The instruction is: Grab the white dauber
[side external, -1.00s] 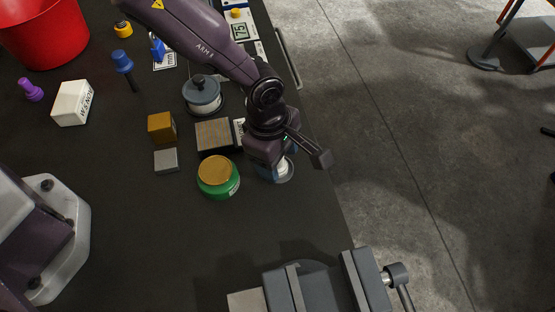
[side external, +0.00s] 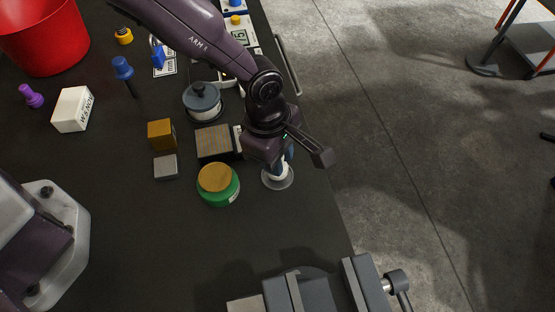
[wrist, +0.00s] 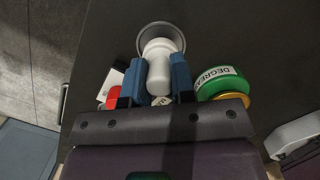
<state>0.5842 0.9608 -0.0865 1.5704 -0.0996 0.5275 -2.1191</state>
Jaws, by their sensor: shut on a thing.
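The white dauber (wrist: 158,62) stands between the two blue fingers of my gripper (wrist: 160,82) in the wrist view. The fingers are shut on its white body. Its far end lies over a round grey dish or base (wrist: 180,36); I cannot tell if the two are joined. In the side view, my gripper (side external: 280,160) points down over the same grey base (side external: 284,184). Only a small white part of the dauber (side external: 279,174) shows there, and my gripper hides the rest.
A green tin with an orange-brown lid (side external: 222,190) stands close left of my gripper. A brown-topped block (side external: 213,141), a grey-lidded pot (side external: 202,100) and small blocks are behind and left. A vise (side external: 320,288) is at the front. The table's right edge is near.

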